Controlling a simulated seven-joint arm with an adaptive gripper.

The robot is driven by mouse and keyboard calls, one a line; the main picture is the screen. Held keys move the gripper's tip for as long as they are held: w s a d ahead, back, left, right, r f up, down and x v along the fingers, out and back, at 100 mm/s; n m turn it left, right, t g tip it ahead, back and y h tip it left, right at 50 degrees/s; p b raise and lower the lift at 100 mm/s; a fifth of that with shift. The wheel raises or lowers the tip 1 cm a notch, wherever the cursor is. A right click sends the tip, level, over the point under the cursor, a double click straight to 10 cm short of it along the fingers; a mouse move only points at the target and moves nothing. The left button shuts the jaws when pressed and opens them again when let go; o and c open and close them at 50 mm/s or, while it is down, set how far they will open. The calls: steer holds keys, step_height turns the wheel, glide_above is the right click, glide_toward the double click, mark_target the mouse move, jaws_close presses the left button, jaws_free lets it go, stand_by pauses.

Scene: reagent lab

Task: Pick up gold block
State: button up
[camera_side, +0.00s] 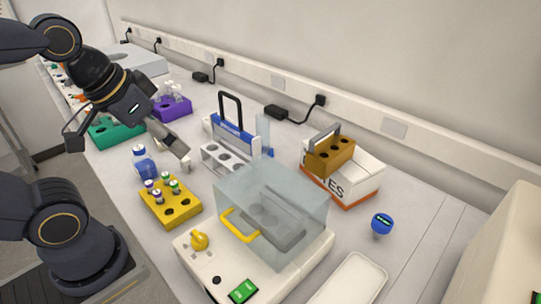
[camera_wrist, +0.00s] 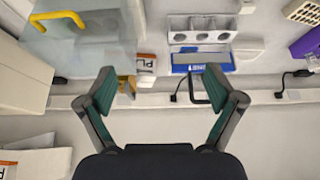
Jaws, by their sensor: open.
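A gold-brown block (camera_side: 331,155) with holes in its top and a grey handle sits on a white and orange box (camera_side: 346,181) at the right of the side view. In the wrist view a small part of the gold block (camera_wrist: 127,83) shows beside the box (camera_wrist: 146,66), partly hidden by my left finger. My gripper (camera_side: 184,158) is left of the block, above the bench near the blue-labelled rack, well apart from the block. In the wrist view my gripper (camera_wrist: 160,88) has its fingers spread wide, with nothing between them.
A clear-lidded machine (camera_side: 270,215) with a yellow handle stands between the front bench and the box. A yellow rack (camera_side: 170,203) with vials, a blue bottle (camera_side: 143,161), a blue-labelled rack (camera_side: 232,145) and a purple rack (camera_side: 172,107) are near my gripper. A blue-capped vial (camera_side: 382,223) stands right.

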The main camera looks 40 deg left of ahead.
steer(key=w+d+r+n, duration=0.2)
steer(key=w+r, duration=0.9)
steer(key=w, duration=0.2)
steer(key=m+g, duration=0.1)
steer(key=m, duration=0.1)
glide_above(332, 146)
steer(key=s, duration=0.3)
step_height(332, 146, down, 18)
steer(key=shift+w+d+r, duration=0.1)
steer(key=shift+r, duration=0.15)
steer(key=shift+x, duration=2.95)
steer(key=shift+w+r, duration=0.1)
jaws_close()
